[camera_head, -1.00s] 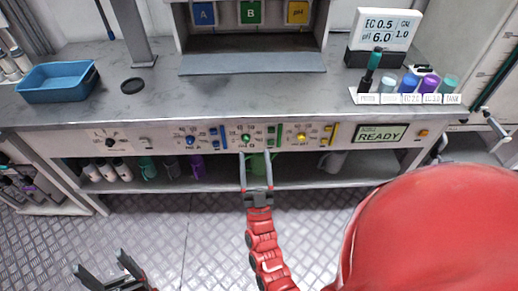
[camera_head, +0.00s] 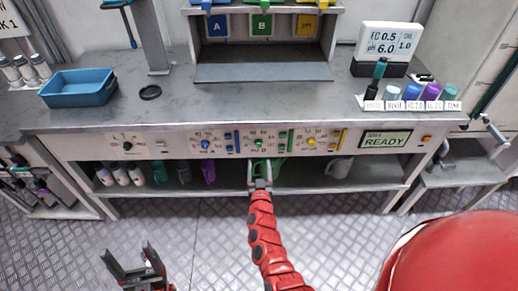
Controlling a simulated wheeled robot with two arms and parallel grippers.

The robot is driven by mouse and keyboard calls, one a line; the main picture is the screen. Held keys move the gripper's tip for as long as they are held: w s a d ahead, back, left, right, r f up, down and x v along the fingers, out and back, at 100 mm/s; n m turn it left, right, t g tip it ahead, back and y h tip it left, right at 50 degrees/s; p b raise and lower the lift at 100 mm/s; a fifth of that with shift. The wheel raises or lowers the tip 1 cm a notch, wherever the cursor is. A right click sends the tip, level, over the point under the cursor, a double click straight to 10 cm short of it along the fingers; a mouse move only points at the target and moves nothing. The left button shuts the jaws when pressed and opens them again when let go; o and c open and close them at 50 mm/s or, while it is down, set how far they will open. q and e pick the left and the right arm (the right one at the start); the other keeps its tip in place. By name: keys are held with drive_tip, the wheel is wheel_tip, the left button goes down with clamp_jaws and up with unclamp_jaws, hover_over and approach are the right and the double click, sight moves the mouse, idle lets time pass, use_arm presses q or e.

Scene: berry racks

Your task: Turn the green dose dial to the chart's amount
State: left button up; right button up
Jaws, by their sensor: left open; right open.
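The green dose dial (camera_head: 258,142) is on the front panel, between the blue dial (camera_head: 206,144) and the yellow dial (camera_head: 310,142). Its scale marks are too small to read. My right gripper (camera_head: 261,163) is open, with its fingertips just below the green dial in the picture; whether they touch the panel I cannot tell. My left gripper (camera_head: 137,262) is open and empty, low over the floor at the left. No chart giving an amount can be made out. A display (camera_head: 388,41) reads EC 0.5, pH 6.0 and 1.0.
A panel screen (camera_head: 385,141) reads READY. A black knob (camera_head: 127,146) is at the panel's left. A blue tray (camera_head: 78,88) and a black ring (camera_head: 150,92) lie on the counter. Labelled bottles (camera_head: 412,92) stand at the right.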

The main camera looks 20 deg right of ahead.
sight(258, 146)
drive_tip(key=b+x, duration=0.1)
drive_tip(key=x, duration=0.7)
drive_tip(key=shift+w+d+f, duration=0.1)
drive_tip(key=shift+w+f, duration=0.05)
drive_tip(key=shift+w, duration=0.15)
clamp_jaws()
